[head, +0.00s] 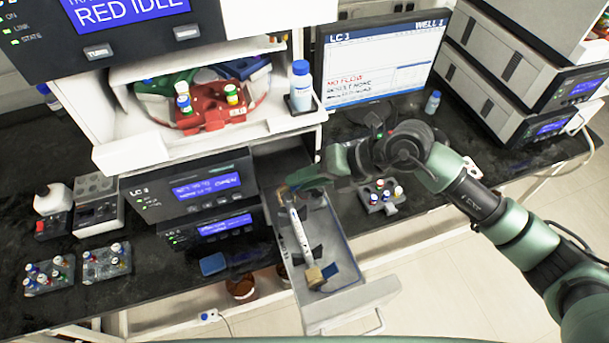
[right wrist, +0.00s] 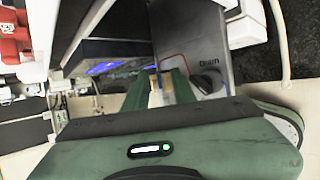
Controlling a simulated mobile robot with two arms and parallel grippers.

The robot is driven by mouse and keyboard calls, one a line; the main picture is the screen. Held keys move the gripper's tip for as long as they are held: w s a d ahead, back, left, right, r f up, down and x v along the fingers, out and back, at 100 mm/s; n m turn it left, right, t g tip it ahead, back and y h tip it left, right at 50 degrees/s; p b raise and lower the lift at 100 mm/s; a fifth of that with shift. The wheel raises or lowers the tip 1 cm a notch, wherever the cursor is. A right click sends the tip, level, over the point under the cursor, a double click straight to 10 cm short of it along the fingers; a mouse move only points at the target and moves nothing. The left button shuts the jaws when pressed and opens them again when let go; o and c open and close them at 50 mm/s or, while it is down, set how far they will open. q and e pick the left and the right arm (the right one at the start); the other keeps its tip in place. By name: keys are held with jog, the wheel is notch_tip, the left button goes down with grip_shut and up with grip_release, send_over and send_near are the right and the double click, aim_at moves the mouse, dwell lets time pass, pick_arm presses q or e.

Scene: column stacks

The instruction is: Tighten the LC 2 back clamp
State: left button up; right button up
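An open drawer (head: 357,292) extends below the instrument stack. A pale column-like cylinder (head: 299,232) lies along it, with a tan block (head: 314,277) and a blue piece (head: 330,270) near its front. My right gripper (head: 284,190) reaches in at the drawer's back end, close to a small tan part. In the right wrist view a tan and whitish part (right wrist: 160,88) shows by the green fingertips (right wrist: 168,86); whether they grip it is unclear. I cannot make out the back clamp or its tightness. My left gripper is out of view.
A monitor (head: 380,62) stands behind my right arm. A vial rack (head: 382,203) sits right of the drawer, under the arm. More vial racks (head: 48,276) stand at the left. A red tray (head: 213,105) and a blue-capped bottle (head: 301,88) are above the modules.

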grip_shut()
dwell(1.4)
